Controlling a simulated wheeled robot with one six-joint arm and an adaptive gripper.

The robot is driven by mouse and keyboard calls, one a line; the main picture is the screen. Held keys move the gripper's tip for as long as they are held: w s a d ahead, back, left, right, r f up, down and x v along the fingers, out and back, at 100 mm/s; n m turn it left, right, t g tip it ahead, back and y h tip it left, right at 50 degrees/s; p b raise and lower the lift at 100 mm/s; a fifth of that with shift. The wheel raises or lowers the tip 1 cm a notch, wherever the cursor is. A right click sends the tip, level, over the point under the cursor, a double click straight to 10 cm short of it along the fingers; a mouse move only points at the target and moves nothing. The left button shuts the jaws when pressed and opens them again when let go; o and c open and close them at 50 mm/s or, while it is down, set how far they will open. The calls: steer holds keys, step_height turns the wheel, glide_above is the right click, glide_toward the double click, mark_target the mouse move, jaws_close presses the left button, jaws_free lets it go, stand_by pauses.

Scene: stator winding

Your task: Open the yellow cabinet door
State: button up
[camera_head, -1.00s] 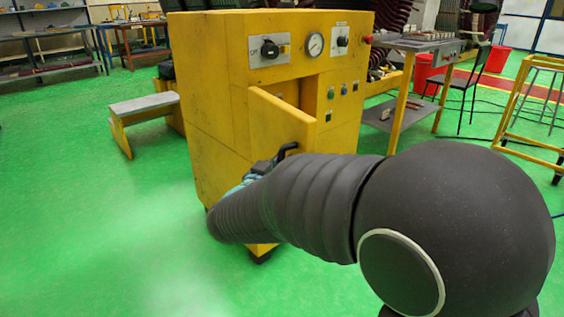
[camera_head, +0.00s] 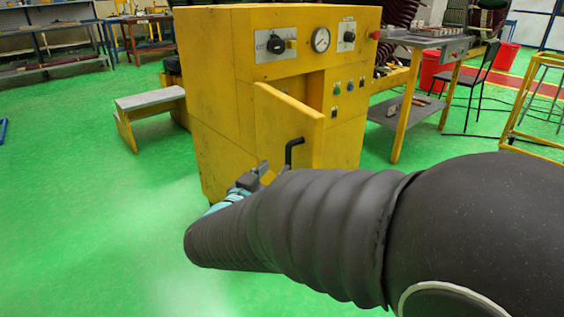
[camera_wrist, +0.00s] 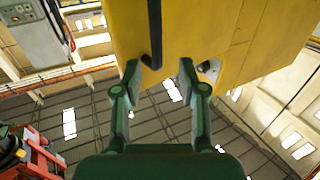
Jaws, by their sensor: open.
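The yellow cabinet (camera_head: 215,100) stands at the picture's middle in the head view. Its yellow door (camera_head: 275,122) is ajar, swung out from the front with a dark gap behind its top edge. The black bar handle (camera_head: 289,152) sits on the door near its right edge. My gripper (camera_head: 262,170) is just left of and below the handle, apart from it, partly hidden by my arm. In the wrist view my gripper (camera_wrist: 160,68) is open and empty. The handle (camera_wrist: 154,35) shows beyond the fingertips, between them in the picture, with yellow panels behind.
A grey-topped bench (camera_head: 150,102) stands left of the cabinet. A work table (camera_head: 425,40), a black chair (camera_head: 472,85) and a yellow frame (camera_head: 535,145) stand to the right. Green floor (camera_head: 90,220) is clear at the left. My arm covers the lower right.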

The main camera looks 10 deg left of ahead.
steer(key=shift+v, duration=2.45)
